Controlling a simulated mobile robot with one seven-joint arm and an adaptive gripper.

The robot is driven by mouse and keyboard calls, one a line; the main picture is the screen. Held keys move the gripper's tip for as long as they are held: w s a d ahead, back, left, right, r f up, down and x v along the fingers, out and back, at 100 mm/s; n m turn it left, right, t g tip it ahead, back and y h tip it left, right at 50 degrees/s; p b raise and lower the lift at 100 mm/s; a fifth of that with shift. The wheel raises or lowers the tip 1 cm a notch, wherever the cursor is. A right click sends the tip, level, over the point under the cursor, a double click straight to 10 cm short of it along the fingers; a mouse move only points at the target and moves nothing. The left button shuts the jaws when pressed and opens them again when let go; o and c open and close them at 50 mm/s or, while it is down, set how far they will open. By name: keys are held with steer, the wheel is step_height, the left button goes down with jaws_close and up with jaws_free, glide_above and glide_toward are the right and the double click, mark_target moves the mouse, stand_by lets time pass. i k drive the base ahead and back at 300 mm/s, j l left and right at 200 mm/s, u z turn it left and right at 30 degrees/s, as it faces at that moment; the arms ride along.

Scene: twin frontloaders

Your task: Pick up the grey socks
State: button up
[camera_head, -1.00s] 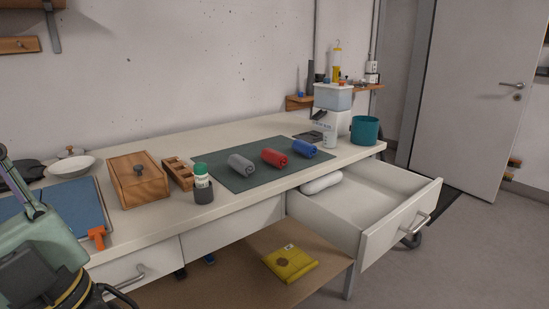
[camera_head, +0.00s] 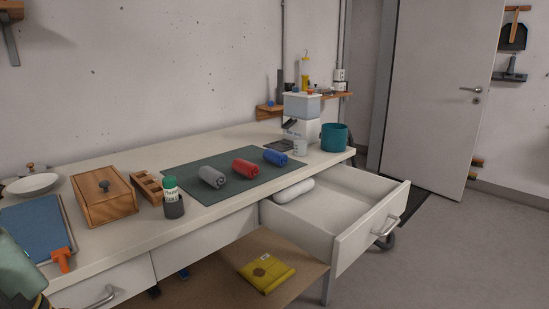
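The grey socks (camera_head: 213,177) are a rolled bundle lying on a dark green mat (camera_head: 190,166) on the workbench. They are the leftmost of three rolls, beside a red roll (camera_head: 245,169) and a blue roll (camera_head: 275,158). Nothing touches or covers the grey roll. My gripper is not in view; only a pale green part of my own body shows at the lower left edge.
An open drawer (camera_head: 341,241) juts out at the right with a white rolled item (camera_head: 293,191) inside. A bottle in a dark holder (camera_head: 173,200), wooden box (camera_head: 105,194) and blue board (camera_head: 36,229) stand left. A teal pot (camera_head: 333,137) stands at the back right.

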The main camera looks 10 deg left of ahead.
mark_target(213, 177)
steer(key=i+l+u, duration=0.45)
steer(key=i+l, duration=0.15)
steer(key=u, duration=1.1)
steer(key=i+j, duration=0.3)
steer(key=i, duration=0.15)
